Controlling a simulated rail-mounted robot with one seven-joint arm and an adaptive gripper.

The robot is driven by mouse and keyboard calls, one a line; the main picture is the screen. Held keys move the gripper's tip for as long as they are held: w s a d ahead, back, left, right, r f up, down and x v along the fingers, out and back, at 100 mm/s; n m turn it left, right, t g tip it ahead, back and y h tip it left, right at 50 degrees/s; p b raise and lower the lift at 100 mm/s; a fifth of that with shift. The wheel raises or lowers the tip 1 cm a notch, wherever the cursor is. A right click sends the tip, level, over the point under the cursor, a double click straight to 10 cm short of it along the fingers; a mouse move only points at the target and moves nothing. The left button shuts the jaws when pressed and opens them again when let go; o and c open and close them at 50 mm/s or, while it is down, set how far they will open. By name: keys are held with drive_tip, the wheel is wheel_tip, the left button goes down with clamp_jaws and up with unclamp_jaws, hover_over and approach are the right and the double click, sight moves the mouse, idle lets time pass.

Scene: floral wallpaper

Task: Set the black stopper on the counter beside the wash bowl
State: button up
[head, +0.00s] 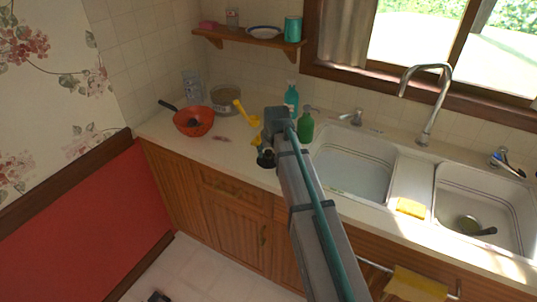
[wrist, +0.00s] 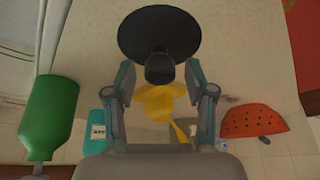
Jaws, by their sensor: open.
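The black stopper (wrist: 160,28), a wide dark disc with a knob, is at the top centre of the wrist view. In the head view the stopper (head: 266,159) is a small dark shape on the counter, left of the left wash bowl (head: 350,170), partly hidden by my arm. My gripper (wrist: 163,78) is open, its fingers on either side of the knob with a gap at each side. In the head view my gripper (head: 268,148) is over the counter's front part. Whether the disc rests fully flat is unclear.
A yellow object (wrist: 155,105) lies beyond the stopper, partly hidden. A green bottle (head: 305,128) and a teal bottle (head: 291,98) stand near the bowl. A red colander (head: 194,122) is on the left counter (head: 215,148). A second basin (head: 490,205) is at right.

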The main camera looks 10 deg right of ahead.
drive_tip(key=b+v, duration=0.1)
drive_tip(key=v, duration=0.9)
drive_tip(key=shift+r+b, duration=0.2)
drive_tip(key=shift+b, duration=0.2)
drive_tip(key=shift+s, duration=0.1)
